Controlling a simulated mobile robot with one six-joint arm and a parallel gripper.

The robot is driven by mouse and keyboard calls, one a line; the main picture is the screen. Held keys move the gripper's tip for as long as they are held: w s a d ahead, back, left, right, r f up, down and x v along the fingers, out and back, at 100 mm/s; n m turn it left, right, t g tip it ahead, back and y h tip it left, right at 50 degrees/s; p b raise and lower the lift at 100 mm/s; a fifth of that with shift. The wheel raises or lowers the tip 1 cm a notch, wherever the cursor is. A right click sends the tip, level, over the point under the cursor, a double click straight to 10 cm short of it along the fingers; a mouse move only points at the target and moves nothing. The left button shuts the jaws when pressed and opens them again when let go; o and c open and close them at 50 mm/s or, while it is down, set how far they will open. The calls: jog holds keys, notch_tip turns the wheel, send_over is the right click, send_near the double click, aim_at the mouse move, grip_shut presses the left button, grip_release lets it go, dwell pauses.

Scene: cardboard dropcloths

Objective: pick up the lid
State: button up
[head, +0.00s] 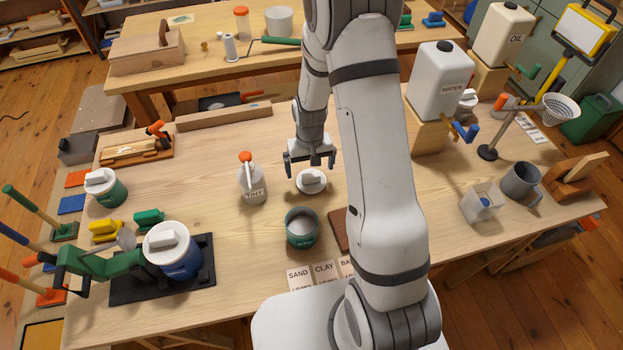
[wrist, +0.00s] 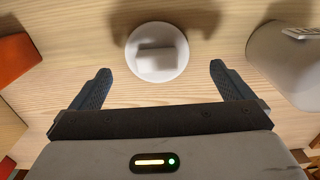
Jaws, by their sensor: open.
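A white round lid (head: 311,181) with a block-shaped handle lies on the wooden workbench, and it also shows in the wrist view (wrist: 158,67). My gripper (head: 311,165) is open and empty above the bench, close to the lid. In the wrist view my two fingers (wrist: 160,73) are spread apart, with the lid between and just beyond their tips. An open green pot (head: 302,228) with pale contents stands in front of the lid. Other white lids sit on a blue pot (head: 183,264) and a green pot (head: 112,192) to the left.
A grey bottle (head: 251,186) with an orange cap stands left of the lid. Labelled tiles (head: 300,277) lie near the front edge. A white water container (head: 437,85) stands at the right. My arm hides part of the bench; bare bench lies behind the bottle.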

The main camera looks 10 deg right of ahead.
aim_at(311, 175)
jog(key=shift+w+d+f+p, duration=0.1)
jog(key=shift+f+p, duration=0.25)
jog(key=shift+f, duration=0.95)
jog(key=shift+w+d+f+p, duration=0.1)
jog(key=shift+f+p, duration=0.2)
jog(key=shift+f, duration=1)
jog(key=c, duration=0.9)
jog(key=shift+o, duration=0.2)
jog(key=shift+r, duration=0.1)
